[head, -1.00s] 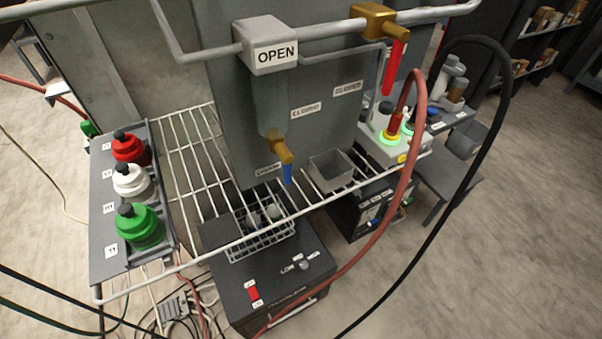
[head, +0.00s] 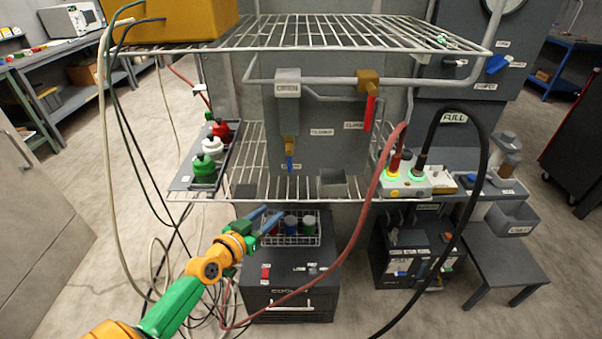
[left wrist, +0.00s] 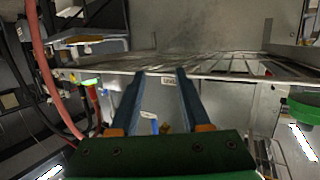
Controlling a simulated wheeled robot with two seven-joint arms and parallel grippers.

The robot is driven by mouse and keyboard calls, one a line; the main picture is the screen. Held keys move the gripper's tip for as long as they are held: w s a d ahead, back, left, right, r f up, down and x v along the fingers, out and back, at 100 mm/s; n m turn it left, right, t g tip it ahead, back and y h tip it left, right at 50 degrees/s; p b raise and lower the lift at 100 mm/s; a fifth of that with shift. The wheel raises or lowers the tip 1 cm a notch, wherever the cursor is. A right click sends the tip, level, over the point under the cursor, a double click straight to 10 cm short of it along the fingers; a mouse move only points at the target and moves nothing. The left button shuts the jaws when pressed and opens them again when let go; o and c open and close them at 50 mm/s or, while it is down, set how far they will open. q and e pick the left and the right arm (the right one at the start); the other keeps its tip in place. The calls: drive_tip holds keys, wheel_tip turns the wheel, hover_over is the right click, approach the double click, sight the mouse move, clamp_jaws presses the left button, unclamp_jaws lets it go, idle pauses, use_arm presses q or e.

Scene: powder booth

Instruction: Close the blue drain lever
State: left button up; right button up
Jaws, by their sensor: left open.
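The blue drain lever (head: 289,163) hangs straight down from a brass valve (head: 290,144) low on the front of the grey tank (head: 330,115). A small label sits beside it, too small to read surely. My left gripper (head: 272,211) comes in from the lower left. It is open and empty, below and a little left of the lever, and apart from it. In the left wrist view its two fingers (left wrist: 161,72) stand apart, with a small blue piece, probably the lever, showing between them. My right gripper is not in view.
The wire shelf (head: 250,188) runs above my gripper, with a basket of jars (head: 292,240) on a black box below. A red lever (head: 369,113) hangs at the tank's upper right. A red hose (head: 375,185) loops at right. Red, white and green knobs stand at left.

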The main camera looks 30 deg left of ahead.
sight(288, 166)
use_arm(q)
wheel_tip(288, 166, up, 12)
drive_tip(key=w+d+m+t+h+p, duration=0.1)
drive_tip(key=w+t, duration=0.1)
drive_tip(key=t, duration=0.1)
drive_tip(key=w, duration=0.6)
drive_tip(key=shift+w+d+f+p, duration=0.15)
drive_tip(key=shift+d+f+p, duration=0.1)
drive_tip(key=shift+d+p, duration=0.1)
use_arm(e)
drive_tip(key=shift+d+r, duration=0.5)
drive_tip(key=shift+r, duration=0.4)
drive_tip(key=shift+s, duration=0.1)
use_arm(q)
drive_tip(key=shift+r, duration=0.1)
drive_tip(key=shift+c, duration=1.2)
clamp_jaws()
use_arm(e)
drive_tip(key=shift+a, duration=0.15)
